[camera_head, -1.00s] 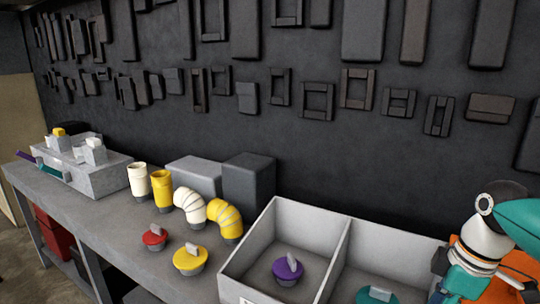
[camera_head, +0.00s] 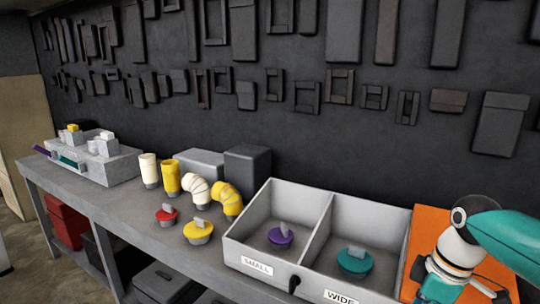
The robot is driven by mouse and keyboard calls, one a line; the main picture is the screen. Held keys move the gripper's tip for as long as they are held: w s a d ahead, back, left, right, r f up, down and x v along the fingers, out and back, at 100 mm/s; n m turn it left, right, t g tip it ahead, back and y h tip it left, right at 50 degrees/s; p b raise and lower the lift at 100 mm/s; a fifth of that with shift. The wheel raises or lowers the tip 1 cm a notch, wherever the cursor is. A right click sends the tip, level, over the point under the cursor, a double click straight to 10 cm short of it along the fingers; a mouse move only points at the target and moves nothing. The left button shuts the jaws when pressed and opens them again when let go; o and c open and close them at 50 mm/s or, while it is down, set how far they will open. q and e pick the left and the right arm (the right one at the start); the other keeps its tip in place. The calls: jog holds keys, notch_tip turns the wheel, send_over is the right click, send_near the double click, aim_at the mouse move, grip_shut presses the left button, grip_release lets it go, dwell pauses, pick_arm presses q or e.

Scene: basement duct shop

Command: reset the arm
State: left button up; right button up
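My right arm comes in from the right edge, with a teal link and a white wrist. My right gripper (camera_head: 440,287) is low at the right, in front of an orange panel (camera_head: 424,236) and just right of the divided bin (camera_head: 262,202). Its fingertips are partly cut off by the lower edge, so I cannot tell whether it is open or shut. I see nothing held in it. My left gripper is not in view.
The bin's SMALL compartment holds a purple knobbed cap (camera_head: 281,234); WIDE holds a teal one (camera_head: 355,260). Red (camera_head: 166,214) and yellow (camera_head: 198,231) caps, pipes and elbows stand on the grey bench (camera_head: 110,203). A grey block tray (camera_head: 112,164) stands at left.

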jog(key=a+f+m+y, duration=0.15)
jog(key=a+f, duration=0.25)
jog(key=f, duration=0.8)
jog(key=a+f+m, duration=0.3)
jog(key=a+f, duration=0.2)
jog(key=f, duration=0.7)
jog(key=s+a+f+m, duration=0.3)
jog(key=s+f+m, duration=0.1)
jog(key=s+f, duration=0.3)
jog(key=s+a+f+m, duration=0.4)
jog(key=s+f, duration=0.3)
jog(key=f, duration=0.2)
jog(key=shift+s+a+m+y, duration=0.15)
jog(key=shift+s+m+y, duration=0.2)
jog(key=shift+y, duration=0.1)
